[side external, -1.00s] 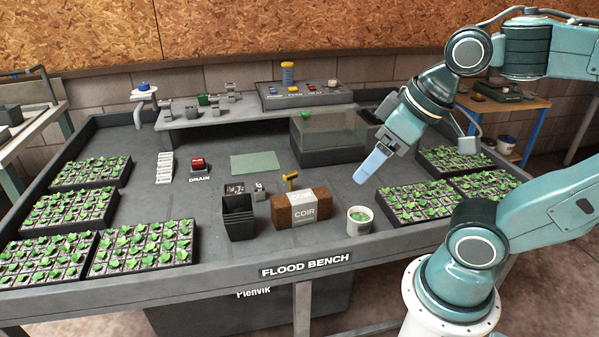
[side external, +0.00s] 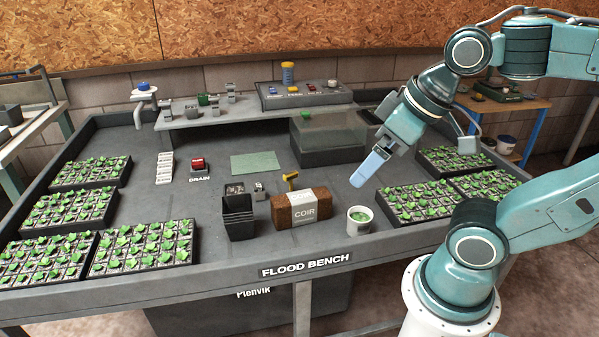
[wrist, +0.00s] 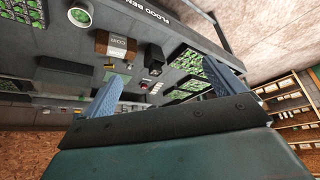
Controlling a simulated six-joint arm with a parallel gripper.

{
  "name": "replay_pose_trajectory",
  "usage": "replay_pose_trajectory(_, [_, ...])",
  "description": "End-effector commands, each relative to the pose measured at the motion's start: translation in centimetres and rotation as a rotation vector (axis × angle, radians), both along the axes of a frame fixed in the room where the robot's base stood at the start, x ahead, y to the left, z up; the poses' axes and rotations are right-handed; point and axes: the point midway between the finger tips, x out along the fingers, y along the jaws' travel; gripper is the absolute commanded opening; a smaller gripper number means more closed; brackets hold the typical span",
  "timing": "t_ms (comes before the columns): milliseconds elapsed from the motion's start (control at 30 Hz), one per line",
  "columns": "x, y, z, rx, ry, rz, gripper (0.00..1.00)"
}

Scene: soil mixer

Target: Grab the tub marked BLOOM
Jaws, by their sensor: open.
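I cannot read the mark BLOOM on anything in either view. Small blue, yellow and red-topped items stand on a dark console (side external: 305,97) on the back shelf, their labels too small to read. A white round tub (side external: 360,221) with green contents stands at the bench front, with no readable mark; a round pot with green contents also shows in the wrist view (wrist: 80,15). My gripper (side external: 359,182) hangs above the bench, up and behind the white tub, pointing down-left. In the wrist view its two blue fingers (wrist: 162,68) are spread apart with nothing between them.
A COIR block (side external: 301,210) and black pots (side external: 238,218) stand left of the white tub. A clear-sided tank (side external: 330,135) is behind my gripper. Seedling trays fill both bench sides. A red DRAIN button (side external: 198,164) and green mat (side external: 254,163) lie mid-bench.

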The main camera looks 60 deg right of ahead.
Motion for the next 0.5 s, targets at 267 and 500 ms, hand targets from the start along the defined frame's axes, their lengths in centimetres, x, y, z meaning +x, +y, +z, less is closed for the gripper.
replay_pose_trajectory(267, [0.2, -0.1, 0.0, 0.002, 0.002, -0.007, 0.94])
replay_pose_trajectory(500, [1.8, -1.0, -0.5, 0.018, 0.028, -0.086, 0.94])
